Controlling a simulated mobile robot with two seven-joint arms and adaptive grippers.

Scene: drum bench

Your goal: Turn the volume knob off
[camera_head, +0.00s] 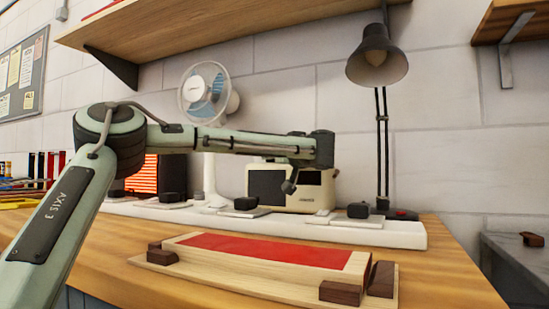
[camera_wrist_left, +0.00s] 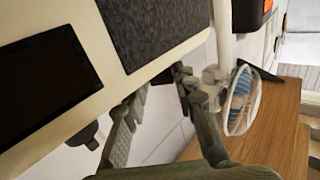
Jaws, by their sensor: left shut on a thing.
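A cream radio (camera_head: 318,191) with a dark front panel stands on the white strip at the back of the bench. The radio's grey speaker grille (camera_wrist_left: 150,25) and dark panel (camera_wrist_left: 45,85) fill the upper left of the left wrist view. My left gripper (camera_head: 290,185) points down in front of the radio's face. Its two fingers (camera_wrist_left: 160,84) meet the radio's edge in the left wrist view, a little apart. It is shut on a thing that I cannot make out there. I cannot pick out the volume knob. My right gripper is not in view.
A fan (camera_head: 205,92) stands left of the radio; a dark desk lamp (camera_head: 377,58) stands right. Small black-topped devices (camera_head: 358,211) line the white strip (camera_head: 400,234). A red-topped wooden block (camera_head: 265,251) lies in front. A shelf (camera_head: 215,30) hangs above.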

